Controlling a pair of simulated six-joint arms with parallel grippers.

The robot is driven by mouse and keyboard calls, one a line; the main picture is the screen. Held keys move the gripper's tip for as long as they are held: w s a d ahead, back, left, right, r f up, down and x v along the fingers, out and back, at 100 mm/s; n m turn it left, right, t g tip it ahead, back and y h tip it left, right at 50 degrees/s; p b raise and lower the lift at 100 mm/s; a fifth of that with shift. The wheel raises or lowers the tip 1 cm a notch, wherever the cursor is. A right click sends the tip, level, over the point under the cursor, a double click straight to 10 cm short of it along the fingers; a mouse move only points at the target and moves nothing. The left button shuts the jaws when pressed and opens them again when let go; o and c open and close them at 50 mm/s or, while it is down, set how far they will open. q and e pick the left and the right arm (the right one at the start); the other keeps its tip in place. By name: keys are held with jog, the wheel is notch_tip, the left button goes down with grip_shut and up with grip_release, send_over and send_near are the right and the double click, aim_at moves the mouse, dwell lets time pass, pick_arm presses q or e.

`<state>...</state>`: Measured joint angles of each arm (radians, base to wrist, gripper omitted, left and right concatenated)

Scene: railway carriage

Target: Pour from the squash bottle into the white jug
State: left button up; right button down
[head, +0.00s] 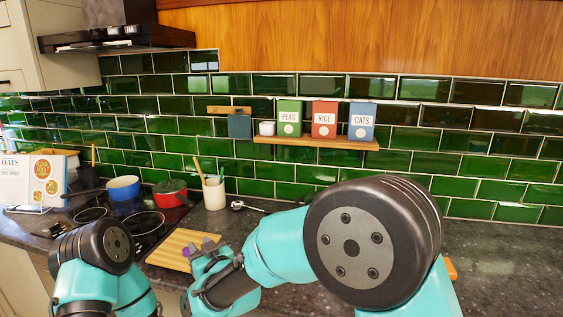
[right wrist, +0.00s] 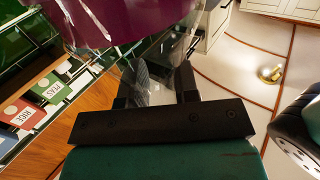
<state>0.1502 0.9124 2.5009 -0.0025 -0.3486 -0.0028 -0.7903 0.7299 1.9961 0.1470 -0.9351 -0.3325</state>
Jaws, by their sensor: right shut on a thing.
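The squash bottle (right wrist: 120,22) is clear with dark purple liquid and fills the upper part of the right wrist view. My right gripper (right wrist: 152,82) is shut on its clear part. The bottle is tilted relative to the wrist camera. My right forearm hides much of the counter. I cannot make out the white jug in either view. My left arm stands at lower left, with its gripper out of view.
A wooden board (head: 172,252) lies on the dark counter. Behind it stand a cream utensil pot (head: 215,194), a red pan (head: 170,193) and a blue pot (head: 124,188). A spoon (head: 246,206) lies nearby. A shelf (head: 300,142) holds several tins.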

jog(key=shift+r, duration=0.1)
jog(key=shift+r, duration=3)
notch_tip(320, 180, down, 6)
jog(key=shift+f, duration=0.1)
